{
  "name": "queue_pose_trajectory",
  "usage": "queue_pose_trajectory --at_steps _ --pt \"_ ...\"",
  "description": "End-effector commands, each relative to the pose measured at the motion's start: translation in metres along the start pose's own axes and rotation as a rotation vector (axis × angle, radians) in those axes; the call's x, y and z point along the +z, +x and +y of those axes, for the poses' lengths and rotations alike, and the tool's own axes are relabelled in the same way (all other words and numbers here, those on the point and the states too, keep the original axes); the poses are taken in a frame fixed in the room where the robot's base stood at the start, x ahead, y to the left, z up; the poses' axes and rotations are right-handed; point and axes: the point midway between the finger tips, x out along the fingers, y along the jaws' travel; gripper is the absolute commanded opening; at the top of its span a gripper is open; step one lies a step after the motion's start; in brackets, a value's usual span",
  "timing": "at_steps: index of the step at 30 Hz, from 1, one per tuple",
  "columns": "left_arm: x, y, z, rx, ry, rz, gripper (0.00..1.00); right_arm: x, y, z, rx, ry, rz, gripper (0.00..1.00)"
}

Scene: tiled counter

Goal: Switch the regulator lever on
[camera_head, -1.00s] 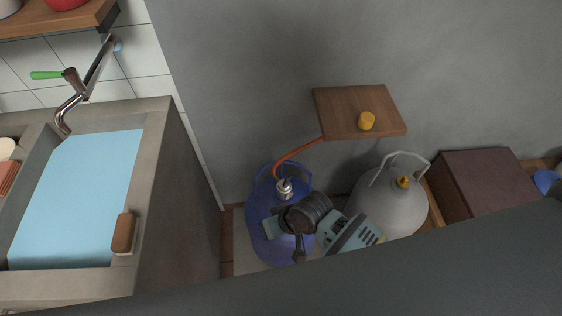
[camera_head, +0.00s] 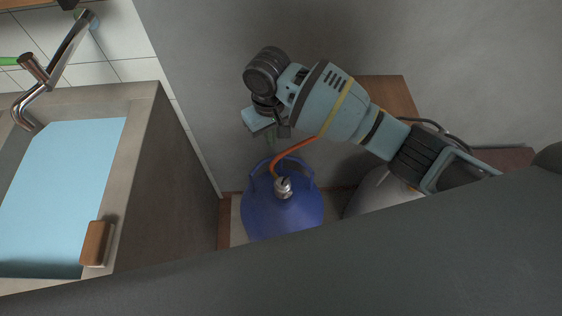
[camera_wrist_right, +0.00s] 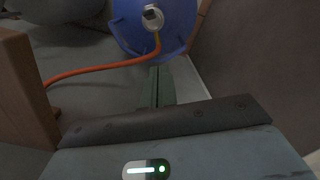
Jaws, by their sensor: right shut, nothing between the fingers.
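The regulator (camera_head: 283,187) is a small silvery fitting on top of the blue gas bottle (camera_head: 262,215). An orange hose (camera_head: 297,147) runs from it up toward the wooden shelf. The lever is too small to make out clearly. My right gripper (camera_head: 270,140) is shut and empty, above and behind the bottle near the wall, apart from the regulator. In the right wrist view, its closed fingers (camera_wrist_right: 158,82) point toward the blue bottle (camera_wrist_right: 178,30). The regulator (camera_wrist_right: 153,16) shows there near the top edge. My left gripper is not in view.
The wooden shelf (camera_head: 390,92) on the wall is partly hidden behind my right arm. A grey bottle (camera_head: 372,195) stands right of the blue one, mostly covered. A sink counter (camera_head: 150,160) stands to the left. Bare wall lies behind the blue bottle.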

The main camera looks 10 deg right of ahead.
Motion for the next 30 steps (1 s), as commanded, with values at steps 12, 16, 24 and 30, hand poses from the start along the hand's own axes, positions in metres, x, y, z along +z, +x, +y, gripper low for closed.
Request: queue_pose_trajectory --at_steps 12,16,24,30 --pt "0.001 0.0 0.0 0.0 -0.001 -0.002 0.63 -0.001 -0.005 0.004 0.014 0.004 -0.009 0.0" --pt "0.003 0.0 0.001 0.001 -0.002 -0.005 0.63 -0.001 0.0 0.004 0.014 0.004 -0.009 0.0" --pt "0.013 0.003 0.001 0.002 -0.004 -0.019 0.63 0.0 0.04 0.004 0.013 0.005 -0.013 0.0" --pt "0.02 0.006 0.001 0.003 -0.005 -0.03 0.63 0.0 0.078 0.005 0.014 0.004 -0.013 0.0"
